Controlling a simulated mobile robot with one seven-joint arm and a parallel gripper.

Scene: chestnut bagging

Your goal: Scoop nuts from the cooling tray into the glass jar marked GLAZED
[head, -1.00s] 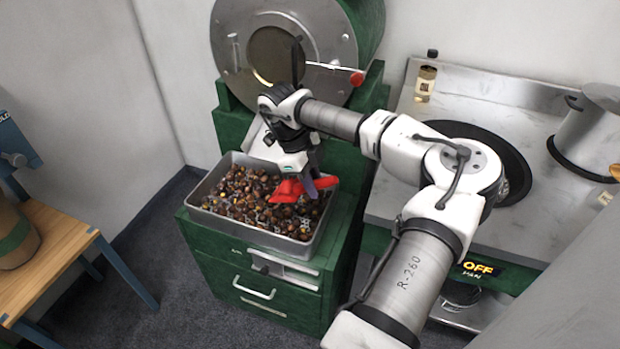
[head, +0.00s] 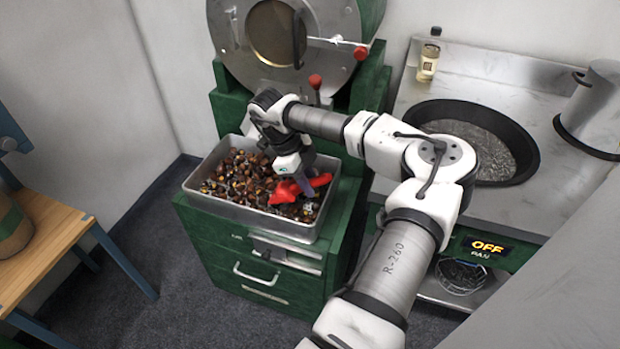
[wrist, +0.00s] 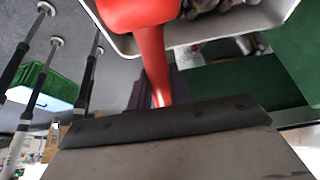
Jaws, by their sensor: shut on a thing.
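The metal cooling tray (head: 232,216) sits on the green cabinet and holds many brown nuts (head: 240,172). My gripper (head: 305,184) is over the right side of the tray, shut on the handle of a red scoop (head: 285,191). The scoop's head is low among the nuts; how full it is cannot be told. In the wrist view the red scoop (wrist: 146,30) runs down to the gripper, with the tray's rim (wrist: 215,38) close by. No jar marked GLAZED can be made out in these views.
A roaster drum (head: 280,35) stands behind the tray. A round pan (head: 480,135) is set in the steel counter at right, with an OFF display (head: 487,246) below. A small bottle (head: 428,62) stands on the counter. A wooden table (head: 40,235) is at left.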

